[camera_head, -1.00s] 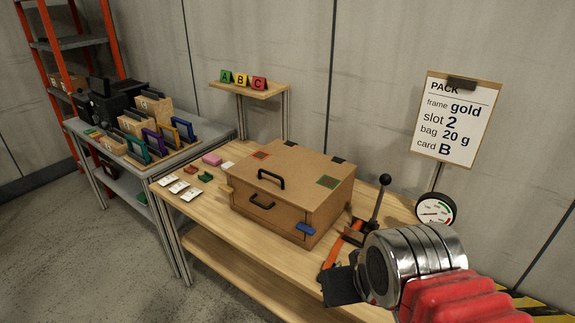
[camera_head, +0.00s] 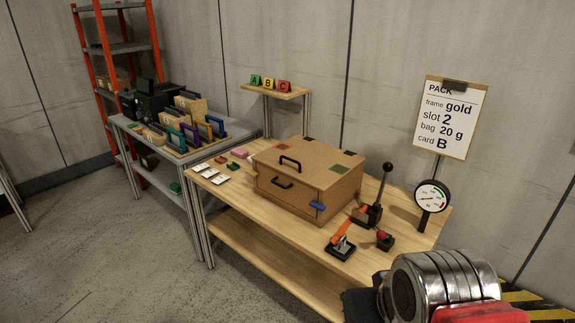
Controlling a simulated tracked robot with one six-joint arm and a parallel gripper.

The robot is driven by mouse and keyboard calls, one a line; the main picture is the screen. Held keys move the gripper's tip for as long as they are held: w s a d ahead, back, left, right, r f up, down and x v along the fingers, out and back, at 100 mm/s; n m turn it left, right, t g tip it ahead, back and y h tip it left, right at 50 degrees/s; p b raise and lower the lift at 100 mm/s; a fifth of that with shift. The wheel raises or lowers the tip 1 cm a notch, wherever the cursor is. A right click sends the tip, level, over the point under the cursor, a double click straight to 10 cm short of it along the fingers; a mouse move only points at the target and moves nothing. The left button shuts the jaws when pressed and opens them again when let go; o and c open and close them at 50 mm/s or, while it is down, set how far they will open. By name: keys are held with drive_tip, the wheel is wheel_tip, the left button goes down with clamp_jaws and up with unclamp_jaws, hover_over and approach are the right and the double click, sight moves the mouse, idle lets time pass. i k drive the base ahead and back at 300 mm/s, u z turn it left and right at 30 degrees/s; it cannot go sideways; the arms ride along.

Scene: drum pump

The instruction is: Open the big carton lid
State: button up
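The big carton (camera_head: 309,178) is a brown box on the wooden table. Its lid (camera_head: 318,162) lies flat and closed on top, with a black handle (camera_head: 289,162) near the front edge. A second black handle (camera_head: 281,182) is on the front face, and a blue tab (camera_head: 317,205) is at the front right corner. Dark hinge-like patches show at the lid's back edge. My arm shows at the lower right, well away from the carton. A dark piece at its left end is cut by the frame edge, and no fingertips can be made out.
A black lever (camera_head: 382,184), an orange-handled device (camera_head: 343,240), a red button (camera_head: 382,238) and a gauge (camera_head: 431,196) stand right of the carton. White cards (camera_head: 211,174) lie left of it. A grey table (camera_head: 210,139) with frames stands further left. The floor in front is clear.

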sight(319, 167)
drive_tip(key=k, duration=0.65)
drive_tip(key=u, duration=0.35)
drive_tip(key=i, duration=1.2)
drive_tip(key=u, duration=0.55)
drive_tip(key=i, duration=0.8)
drive_tip(key=z, duration=0.05)
